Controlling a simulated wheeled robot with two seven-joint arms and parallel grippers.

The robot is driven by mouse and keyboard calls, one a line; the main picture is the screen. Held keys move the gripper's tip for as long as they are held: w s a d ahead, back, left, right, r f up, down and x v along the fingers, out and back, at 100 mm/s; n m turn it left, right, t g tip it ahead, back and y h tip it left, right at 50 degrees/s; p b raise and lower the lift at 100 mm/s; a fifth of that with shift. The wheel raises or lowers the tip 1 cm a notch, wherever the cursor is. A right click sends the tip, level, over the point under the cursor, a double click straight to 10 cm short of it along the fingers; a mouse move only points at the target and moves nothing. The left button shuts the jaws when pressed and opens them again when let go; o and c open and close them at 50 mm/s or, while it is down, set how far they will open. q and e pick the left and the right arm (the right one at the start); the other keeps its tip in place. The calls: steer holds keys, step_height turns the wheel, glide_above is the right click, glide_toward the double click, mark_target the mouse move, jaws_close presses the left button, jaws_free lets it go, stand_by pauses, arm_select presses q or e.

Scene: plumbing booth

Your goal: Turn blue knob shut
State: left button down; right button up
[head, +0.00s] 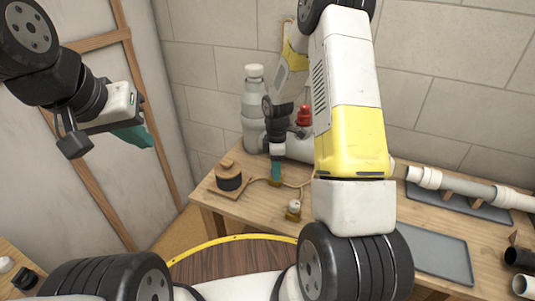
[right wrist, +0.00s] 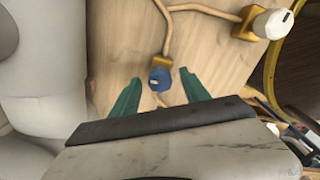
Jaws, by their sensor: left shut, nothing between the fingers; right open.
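The blue knob (right wrist: 160,79) sits on a brass fitting on the wooden bench, with copper pipe running from it. It shows in the right wrist view, between the green fingertips of my right gripper (right wrist: 160,75). The fingers are open, one to each side, with a visible gap to the knob. I cannot tell the height of the fingertips over it. In the head view my right gripper (head: 276,170) points down at the bench and hides the blue knob. My left gripper (head: 134,136) is shut and empty, up at the left before the pale wall panel.
A white knob (right wrist: 272,22) on a brass fitting stands close by; it also shows in the head view (head: 294,207). A red knob (head: 304,115), a pale bottle (head: 253,105) and a black-banded spool (head: 229,178) are near. Grey trays (head: 440,256) and white pipe lie right.

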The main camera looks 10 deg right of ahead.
steer(key=shift+f, duration=0.1)
jaws_close()
steer(key=shift+m, duration=0.3)
steer(key=m, duration=1.2)
steer(key=shift+m, duration=0.3)
steer(key=m, duration=0.4)
steer(key=shift+m, duration=0.3)
